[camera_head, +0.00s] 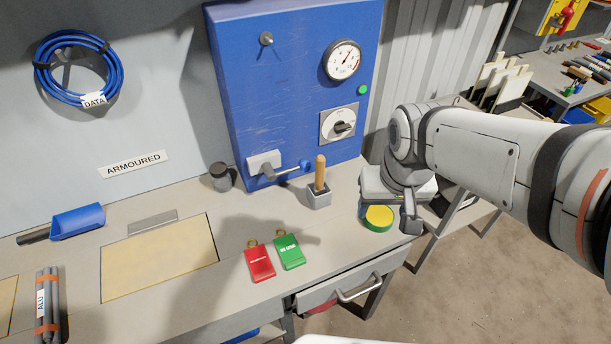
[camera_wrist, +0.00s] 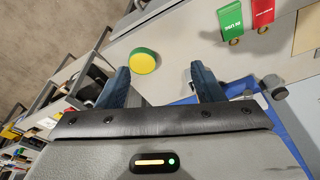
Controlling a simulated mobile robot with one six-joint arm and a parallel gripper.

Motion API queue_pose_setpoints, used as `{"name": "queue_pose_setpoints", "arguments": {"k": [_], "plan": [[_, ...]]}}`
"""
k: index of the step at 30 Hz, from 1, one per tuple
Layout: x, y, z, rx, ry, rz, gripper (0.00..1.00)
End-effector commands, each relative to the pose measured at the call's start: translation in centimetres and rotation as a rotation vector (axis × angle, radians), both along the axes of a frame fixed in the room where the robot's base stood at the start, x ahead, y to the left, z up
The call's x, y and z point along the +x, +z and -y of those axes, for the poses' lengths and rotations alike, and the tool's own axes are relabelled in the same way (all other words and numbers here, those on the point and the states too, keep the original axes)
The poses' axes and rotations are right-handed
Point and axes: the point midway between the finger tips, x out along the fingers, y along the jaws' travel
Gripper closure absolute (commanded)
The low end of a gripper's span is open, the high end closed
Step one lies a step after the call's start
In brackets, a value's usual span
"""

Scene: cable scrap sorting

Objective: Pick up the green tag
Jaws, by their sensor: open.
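The green tag (camera_head: 289,251) lies flat on the workbench near its front edge, with a brass-coloured ring at its top. A red tag (camera_head: 259,262) lies just left of it. In the wrist view the green tag (camera_wrist: 230,20) is at the top right, beside the red tag (camera_wrist: 262,12). My gripper (camera_head: 411,212) is above the bench's right end, to the right of the green tag and apart from it. In the wrist view my gripper (camera_wrist: 160,85) has its two dark fingers spread, with nothing between them.
A yellow-topped green round object (camera_head: 378,217) sits on the bench near my gripper. A grey holder (camera_head: 318,196) with a wooden handle stands behind the tags. The blue panel (camera_head: 295,85) with a gauge rises at the back. A drawer (camera_head: 352,289) is below the front edge.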

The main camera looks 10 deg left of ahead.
Motion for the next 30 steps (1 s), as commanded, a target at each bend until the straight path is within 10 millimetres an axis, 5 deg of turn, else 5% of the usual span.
{"name": "queue_pose_setpoints", "arguments": {"k": [6, 15, 30], "plan": [[3.7, -7.1, -8.8, -0.023, 0.214, -0.101, 0.39], [3.9, -14.4, -17.4, -0.061, 0.393, -0.175, 0.39], [3.5, -19.9, -18.6, -0.069, 0.419, -0.189, 0.39]]}}
